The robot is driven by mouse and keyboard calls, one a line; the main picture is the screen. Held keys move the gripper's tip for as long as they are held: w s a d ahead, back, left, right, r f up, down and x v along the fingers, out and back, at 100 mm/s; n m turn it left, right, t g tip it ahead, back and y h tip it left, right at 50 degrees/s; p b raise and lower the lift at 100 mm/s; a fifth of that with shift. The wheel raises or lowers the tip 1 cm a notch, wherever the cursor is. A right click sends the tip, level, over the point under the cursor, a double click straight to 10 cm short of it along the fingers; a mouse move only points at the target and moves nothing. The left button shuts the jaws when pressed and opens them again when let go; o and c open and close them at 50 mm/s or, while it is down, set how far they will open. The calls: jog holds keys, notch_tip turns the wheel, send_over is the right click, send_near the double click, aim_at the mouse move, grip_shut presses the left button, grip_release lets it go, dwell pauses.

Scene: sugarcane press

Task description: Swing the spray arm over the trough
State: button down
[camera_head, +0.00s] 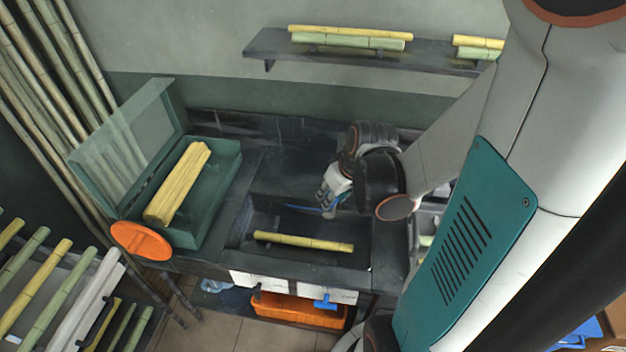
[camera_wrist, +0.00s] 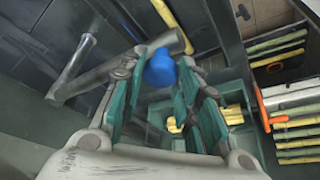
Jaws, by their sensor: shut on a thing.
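The spray arm shows in the wrist view as a grey pipe (camera_wrist: 115,75) with a rounded blue end (camera_wrist: 160,70). My gripper (camera_wrist: 158,82) has its teal-padded fingers on either side of the blue end, shut on it. In the head view my gripper (camera_head: 328,203) is low over the back right part of the dark trough (camera_head: 285,222), with a bit of blue at its fingertips. Most of the spray arm is hidden there by my wrist and the dark surroundings. A yellow cane (camera_head: 303,242) lies along the trough floor.
Left of the trough stands an open teal box (camera_head: 225,165) holding yellow canes (camera_head: 178,185), with an orange disc (camera_head: 140,240) at its front. A wall shelf (camera_head: 268,45) carries canes behind. An orange crate (camera_head: 300,312) sits below. A cane rack (camera_head: 55,290) stands left.

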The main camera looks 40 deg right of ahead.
jog(key=shift+d, duration=0.1)
dwell(0.3)
jog(key=c, duration=1.2)
grip_release()
jog(key=shift+w, duration=0.1)
